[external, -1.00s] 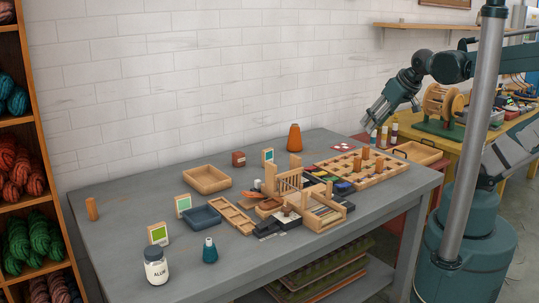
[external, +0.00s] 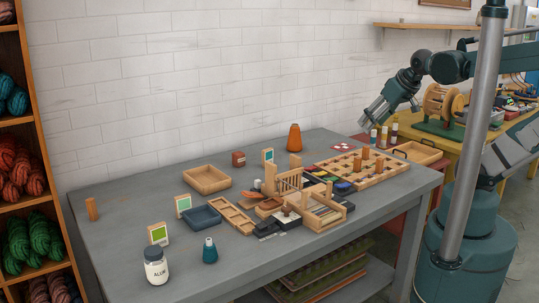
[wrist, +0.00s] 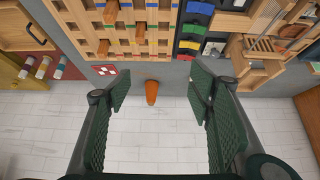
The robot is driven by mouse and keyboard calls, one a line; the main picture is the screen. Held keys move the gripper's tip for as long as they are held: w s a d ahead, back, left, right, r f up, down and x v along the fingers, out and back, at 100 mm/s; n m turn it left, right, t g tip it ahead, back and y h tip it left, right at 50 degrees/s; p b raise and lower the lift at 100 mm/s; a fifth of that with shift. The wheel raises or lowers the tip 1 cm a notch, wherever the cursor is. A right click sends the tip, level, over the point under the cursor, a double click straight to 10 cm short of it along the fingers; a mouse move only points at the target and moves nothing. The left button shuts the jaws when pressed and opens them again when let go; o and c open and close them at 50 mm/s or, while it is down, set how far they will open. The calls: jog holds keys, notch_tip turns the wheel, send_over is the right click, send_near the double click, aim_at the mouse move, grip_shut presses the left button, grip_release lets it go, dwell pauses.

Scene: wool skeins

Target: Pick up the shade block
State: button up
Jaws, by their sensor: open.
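I cannot tell for certain which piece is the shade block. Several plain wooden blocks (external: 357,164) stand upright in the slotted wooden rack (external: 335,176) at the table's right; they also show in the wrist view (wrist: 123,31) above the rack's coloured stripes. Another wooden block (external: 92,209) stands alone at the table's left end. My gripper (external: 367,122) is open and empty, raised above and beyond the table's far right corner. In the wrist view its two fingers (wrist: 160,92) are spread wide with nothing between them.
Beside the rack are a dark tray of coloured pieces (wrist: 195,20) and a small wooden loom (external: 288,181). Wooden tray (external: 207,179), blue tray (external: 201,217), jar (external: 156,267) and teal bottle (external: 209,251) stand left. The front left tabletop has free room.

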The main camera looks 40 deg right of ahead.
jog(key=w+a+f+t, duration=0.2)
jog(key=w+a, duration=0.1)
jog(key=w, duration=0.8)
jog(key=w+a+f+t, duration=0.1)
jog(key=w+a+f, duration=0.2)
jog(key=w, duration=0.9)
jog(key=n+t+y, duration=0.2)
jog(key=t, duration=0.1)
send_near(269, 150)
jog(key=w, duration=0.3)
jog(key=shift+a+f, duration=0.1)
jog(key=shift+f, duration=0.55)
jog(key=shift+w+b, duration=0.1)
jog(key=shift+b, duration=0.2)
jog(key=shift+x, duration=1.2)
